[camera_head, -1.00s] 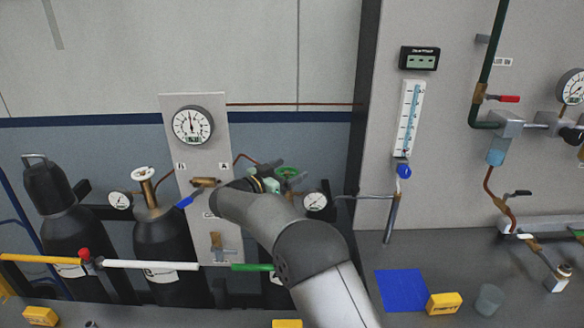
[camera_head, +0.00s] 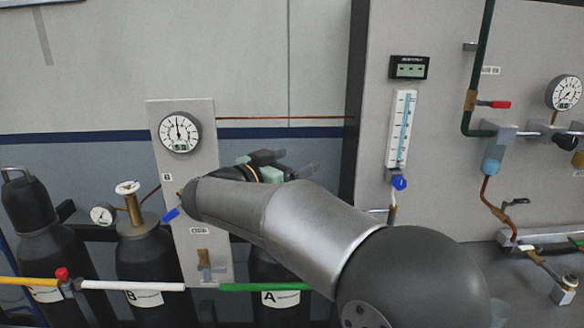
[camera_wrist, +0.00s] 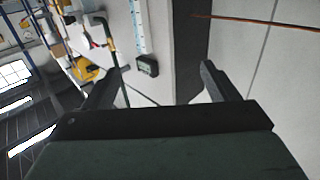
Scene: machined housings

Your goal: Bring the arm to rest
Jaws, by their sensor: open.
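My arm reaches in from the lower right of the head view, across the space in front of the panels. My gripper (camera_head: 285,165) is at its far end, partly hidden behind my own arm link. In the wrist view my gripper (camera_wrist: 165,68) shows two dark fingers spread wide apart with nothing between them. The gripper is open and empty. Past the fingers, the wrist view shows the grey panel with the small digital display (camera_wrist: 147,66) and the blue-scaled tube (camera_wrist: 139,25), some distance away.
A gauge panel (camera_head: 187,235), black cylinders (camera_head: 150,258) and the yellow, white and green pipe run (camera_head: 130,285) are left of my arm. The digital display (camera_head: 409,67), flow tube (camera_head: 400,130), pipework (camera_head: 487,70) and another gauge (camera_head: 565,93) are at right.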

